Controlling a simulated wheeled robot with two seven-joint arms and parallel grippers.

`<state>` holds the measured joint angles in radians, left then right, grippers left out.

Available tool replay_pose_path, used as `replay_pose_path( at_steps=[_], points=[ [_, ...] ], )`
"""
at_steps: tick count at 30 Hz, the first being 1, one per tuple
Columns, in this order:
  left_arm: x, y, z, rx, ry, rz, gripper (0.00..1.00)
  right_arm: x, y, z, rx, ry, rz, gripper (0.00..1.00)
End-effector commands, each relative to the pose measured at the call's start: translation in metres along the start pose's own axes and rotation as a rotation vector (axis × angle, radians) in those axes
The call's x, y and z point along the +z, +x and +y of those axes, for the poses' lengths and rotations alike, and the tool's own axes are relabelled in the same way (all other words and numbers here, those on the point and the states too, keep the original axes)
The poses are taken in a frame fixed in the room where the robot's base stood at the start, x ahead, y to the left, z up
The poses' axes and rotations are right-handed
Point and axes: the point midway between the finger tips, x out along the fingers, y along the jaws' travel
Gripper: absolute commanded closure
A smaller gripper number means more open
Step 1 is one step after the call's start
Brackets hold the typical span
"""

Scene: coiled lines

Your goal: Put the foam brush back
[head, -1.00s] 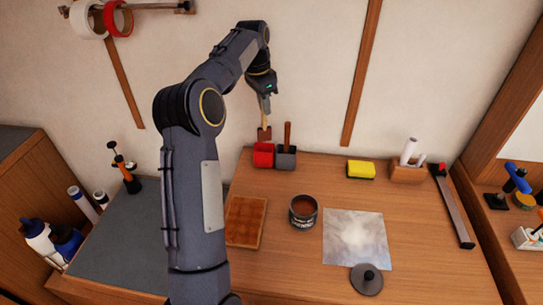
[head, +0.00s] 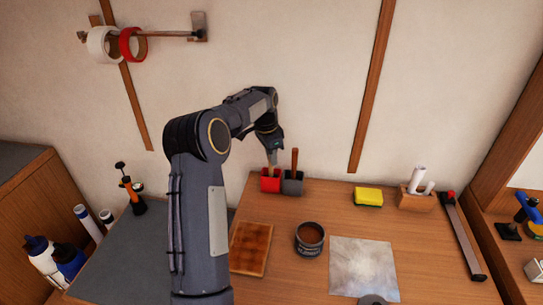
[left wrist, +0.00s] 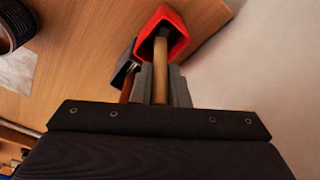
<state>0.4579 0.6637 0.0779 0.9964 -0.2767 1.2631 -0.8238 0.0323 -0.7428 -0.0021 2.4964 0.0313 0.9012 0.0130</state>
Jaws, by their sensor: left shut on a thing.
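My left gripper (head: 272,158) is right over the red cup (head: 270,181) at the back of the wooden table. In the left wrist view its fingers (left wrist: 161,88) are shut on the pale wooden handle of the foam brush (left wrist: 160,66). The handle runs down into the mouth of the red cup (left wrist: 177,20), and the brush's head is hidden inside. I cannot tell whether it touches the bottom.
A grey cup (head: 292,187) with a brown handle (head: 294,161) in it stands right beside the red cup. An open tin (head: 309,238), a brown tile-like block (head: 250,248) and a yellow sponge (head: 368,197) lie around. The wall is close behind.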

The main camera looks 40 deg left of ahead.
Motion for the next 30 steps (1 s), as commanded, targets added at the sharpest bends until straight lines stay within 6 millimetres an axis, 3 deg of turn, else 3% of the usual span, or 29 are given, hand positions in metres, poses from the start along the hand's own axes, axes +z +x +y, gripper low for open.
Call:
replay_pose_path(
  at_steps=[4, 5, 10, 21, 30],
  points=[
    [0.000, 0.003, 0.000, 0.000, 0.000, 0.000, 1.00, 0.001, 0.002, 0.001, 0.000, 0.000, 0.000, 0.58],
    [0.000, 0.003, 0.000, 0.000, 0.000, 0.000, 0.84, 0.001, 0.001, 0.001, 0.000, 0.000, 0.000, 0.58],
    [0.000, 0.002, 0.000, 0.000, 0.000, 0.000, 0.64, 0.001, 0.001, 0.000, 0.000, 0.000, 0.000, 0.58],
    [0.000, -0.005, 0.000, -0.002, -0.001, 0.001, 0.64, 0.000, 0.000, 0.000, 0.000, 0.000, 0.000, 0.58],
    [-0.001, -0.064, -0.001, -0.005, -0.001, 0.005, 0.64, 0.001, 0.002, 0.001, 0.000, 0.000, 0.000, 0.58]
  ],
)
